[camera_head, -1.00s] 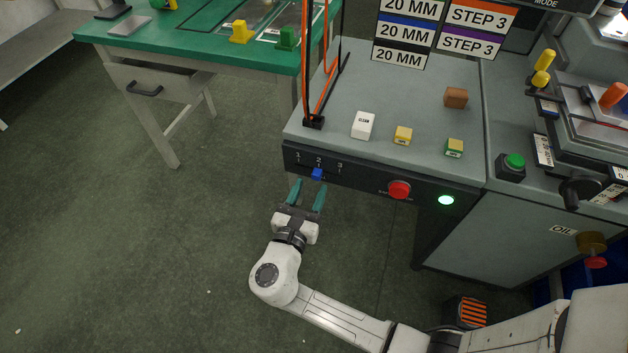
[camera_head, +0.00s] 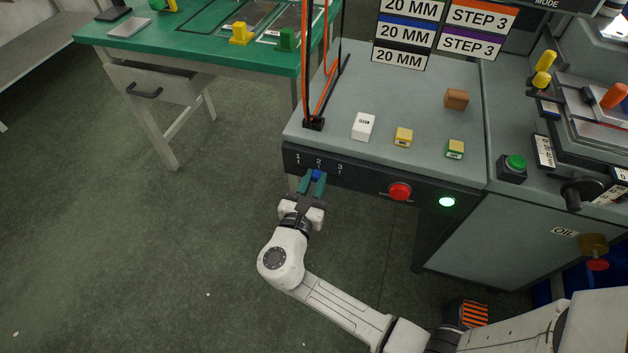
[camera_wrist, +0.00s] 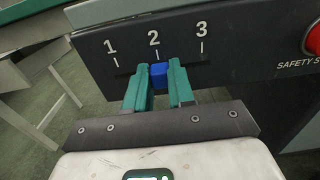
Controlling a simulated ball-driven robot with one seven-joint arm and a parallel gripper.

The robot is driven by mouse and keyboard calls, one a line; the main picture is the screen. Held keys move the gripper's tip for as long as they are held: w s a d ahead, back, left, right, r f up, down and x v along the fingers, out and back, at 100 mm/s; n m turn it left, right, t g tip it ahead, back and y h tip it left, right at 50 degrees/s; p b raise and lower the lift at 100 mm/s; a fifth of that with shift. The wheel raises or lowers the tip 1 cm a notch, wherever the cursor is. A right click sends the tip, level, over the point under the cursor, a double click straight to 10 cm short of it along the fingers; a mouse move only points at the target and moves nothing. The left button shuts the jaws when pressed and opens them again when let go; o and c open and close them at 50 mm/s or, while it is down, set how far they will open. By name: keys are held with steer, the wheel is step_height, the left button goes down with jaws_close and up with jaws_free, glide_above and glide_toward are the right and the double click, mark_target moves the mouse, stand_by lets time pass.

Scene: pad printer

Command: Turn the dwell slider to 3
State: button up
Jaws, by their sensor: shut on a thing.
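The dwell slider is a small blue knob (camera_head: 317,174) on the dark front panel (camera_head: 365,181) of the grey machine. It stands below the 2 of the printed scale 1, 2, 3. In the wrist view the blue knob (camera_wrist: 159,73) sits between the two teal fingers, right below the 2, with the 3 mark to its right. My gripper (camera_head: 312,183) reaches the panel from the front, and its fingers (camera_wrist: 159,84) are shut on the knob, one on each side. Part of the slot is hidden behind the fingers.
A red button (camera_head: 399,191) and a lit green lamp (camera_head: 447,202) are on the same panel to the right. A white block (camera_head: 363,126), two yellow blocks and a brown block (camera_head: 456,98) lie on the machine top. A green table (camera_head: 200,52) stands at the back left.

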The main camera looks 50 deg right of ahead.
mark_target(341, 176)
jaws_close()
steer(key=s+p, duration=0.1)
steer(key=s+d+p, duration=0.1)
steer(key=s, duration=0.1)
steer(key=s+p, duration=0.1)
steer(key=shift+s+d+r, duration=0.15)
steer(key=shift+d, duration=0.2)
steer(key=shift+s+d+f+p, duration=0.2)
steer(key=shift+s+p, duration=0.1)
steer(key=shift+s, duration=0.05)
steer(key=o, duration=0.6)
jaws_free()
steer(key=shift+s, duration=0.1)
steer(key=shift+o, duration=0.3)
